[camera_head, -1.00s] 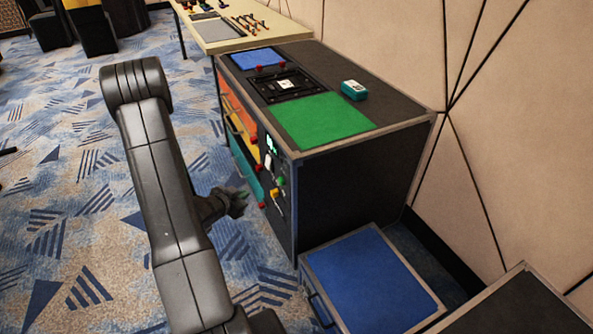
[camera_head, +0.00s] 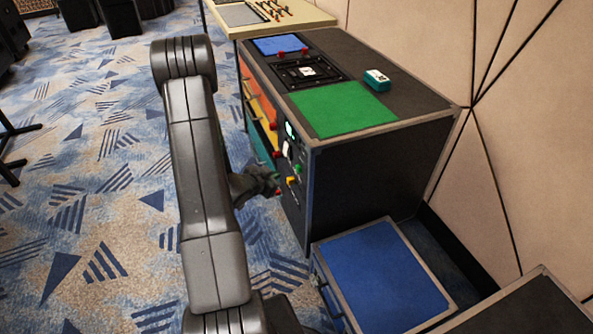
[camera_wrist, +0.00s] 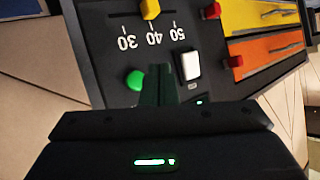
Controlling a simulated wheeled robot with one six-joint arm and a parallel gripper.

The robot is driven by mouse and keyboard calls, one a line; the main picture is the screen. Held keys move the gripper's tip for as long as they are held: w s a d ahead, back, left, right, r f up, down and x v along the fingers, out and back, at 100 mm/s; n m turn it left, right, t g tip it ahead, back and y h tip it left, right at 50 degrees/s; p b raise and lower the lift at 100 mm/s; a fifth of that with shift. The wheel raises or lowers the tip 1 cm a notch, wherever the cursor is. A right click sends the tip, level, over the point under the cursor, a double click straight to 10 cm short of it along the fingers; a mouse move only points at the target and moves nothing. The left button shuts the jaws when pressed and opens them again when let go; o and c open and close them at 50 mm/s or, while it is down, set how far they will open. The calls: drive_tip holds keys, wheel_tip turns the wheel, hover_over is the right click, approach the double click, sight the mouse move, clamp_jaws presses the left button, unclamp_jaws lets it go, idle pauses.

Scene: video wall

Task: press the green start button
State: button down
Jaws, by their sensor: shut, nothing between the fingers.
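The round green button (camera_wrist: 135,80) sits on the dark control panel in the wrist view, just left of my fingertips. It shows small in the head view (camera_head: 298,168) on the cabinet's front. My gripper (camera_wrist: 160,72) is shut and empty, with its fingers pointing at the panel between the green button and a white rocker switch (camera_wrist: 189,66). The fingers look beside the button, not over it. How far the tips are from the panel I cannot tell. In the head view my gripper (camera_head: 274,183) is close to the panel, partly hidden by my arm.
A yellow slider knob (camera_wrist: 150,9) is at 40 on its scale. Orange and yellow drawers with red knobs lie alongside the panel. The cabinet top (camera_head: 415,92) carries a green mat (camera_head: 342,108) and a teal box (camera_head: 376,77). A blue-topped box (camera_head: 385,280) stands beside the cabinet.

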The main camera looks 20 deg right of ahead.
drive_tip(key=shift+s+d+b, duration=0.1)
drive_tip(key=shift+d+b, duration=0.2)
drive_tip(key=shift+d, duration=1.7)
idle(0.5)
drive_tip(key=shift+d, duration=0.4)
drive_tip(key=shift+s+d+b, duration=0.1)
drive_tip(key=shift+d+b, duration=0.2)
drive_tip(key=shift+d, duration=0.25)
idle(0.6)
drive_tip(key=shift+a, duration=0.95)
drive_tip(key=a, duration=0.5)
drive_tip(key=shift+w, duration=0.2)
